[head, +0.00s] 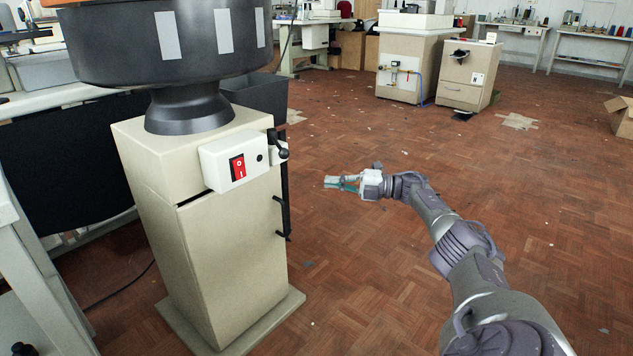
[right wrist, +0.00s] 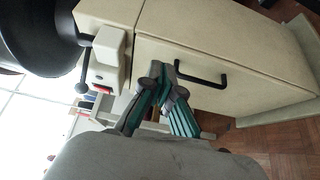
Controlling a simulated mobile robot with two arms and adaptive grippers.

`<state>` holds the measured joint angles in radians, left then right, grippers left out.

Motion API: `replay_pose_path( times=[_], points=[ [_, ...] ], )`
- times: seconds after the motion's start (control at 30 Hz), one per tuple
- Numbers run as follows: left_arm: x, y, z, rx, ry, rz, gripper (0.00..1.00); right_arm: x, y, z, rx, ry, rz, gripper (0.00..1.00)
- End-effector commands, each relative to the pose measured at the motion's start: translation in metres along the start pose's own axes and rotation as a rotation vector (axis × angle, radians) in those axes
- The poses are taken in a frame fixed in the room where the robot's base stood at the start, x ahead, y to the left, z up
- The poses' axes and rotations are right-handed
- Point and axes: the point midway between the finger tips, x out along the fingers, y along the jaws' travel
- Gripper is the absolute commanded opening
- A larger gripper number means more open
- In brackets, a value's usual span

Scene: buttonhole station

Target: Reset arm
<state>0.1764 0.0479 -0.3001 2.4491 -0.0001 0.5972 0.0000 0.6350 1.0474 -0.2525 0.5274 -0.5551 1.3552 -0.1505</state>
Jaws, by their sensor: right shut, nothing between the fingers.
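My right gripper (head: 342,183) is stretched out over the floor, to the right of the beige machine cabinet (head: 236,240) in the head view. It is shut and holds nothing. In the right wrist view its fingertips (right wrist: 165,80) show in front of the cabinet door (right wrist: 225,65), near the black door handle (right wrist: 202,78). I cannot tell whether they touch it; the head view shows a gap between gripper and cabinet. My left gripper is not in view.
A switch box (head: 235,162) with a red switch and a black lever (head: 278,146) sits on the cabinet below a large black bowl (head: 170,45). Tables stand at the left edge. Another cabinet (head: 468,78) stands at the back. The parquet floor (head: 370,270) around my right arm is mostly clear.

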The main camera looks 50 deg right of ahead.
Motion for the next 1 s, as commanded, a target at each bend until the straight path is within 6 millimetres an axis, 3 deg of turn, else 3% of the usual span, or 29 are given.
replay_pose_path(
  times=[0.13,0.37,0.47,0.57,0.67,0.8,0.87,1.0],
  points=[
    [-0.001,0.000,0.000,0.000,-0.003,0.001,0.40,-0.011,-0.001,0.003,-0.001,0.001,0.000,0.00],
    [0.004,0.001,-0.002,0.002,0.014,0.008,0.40,-0.013,-0.001,0.003,-0.001,0.002,-0.001,0.00],
    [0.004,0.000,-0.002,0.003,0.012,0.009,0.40,-0.004,-0.003,-0.004,0.005,0.020,0.004,0.00],
    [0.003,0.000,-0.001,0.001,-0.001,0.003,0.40,0.024,-0.011,-0.026,0.026,0.081,0.021,0.00],
    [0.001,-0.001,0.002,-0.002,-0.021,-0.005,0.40,0.069,-0.022,-0.071,0.070,0.183,0.060,0.00],
    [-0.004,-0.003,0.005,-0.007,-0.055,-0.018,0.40,0.129,-0.032,-0.161,0.172,0.345,0.151,0.00],
    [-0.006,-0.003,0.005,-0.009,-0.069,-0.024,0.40,0.148,-0.031,-0.203,0.227,0.409,0.198,0.00],
    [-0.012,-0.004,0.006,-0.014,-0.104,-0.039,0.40,0.176,-0.015,-0.305,0.374,0.547,0.330,0.00]
  ],
)
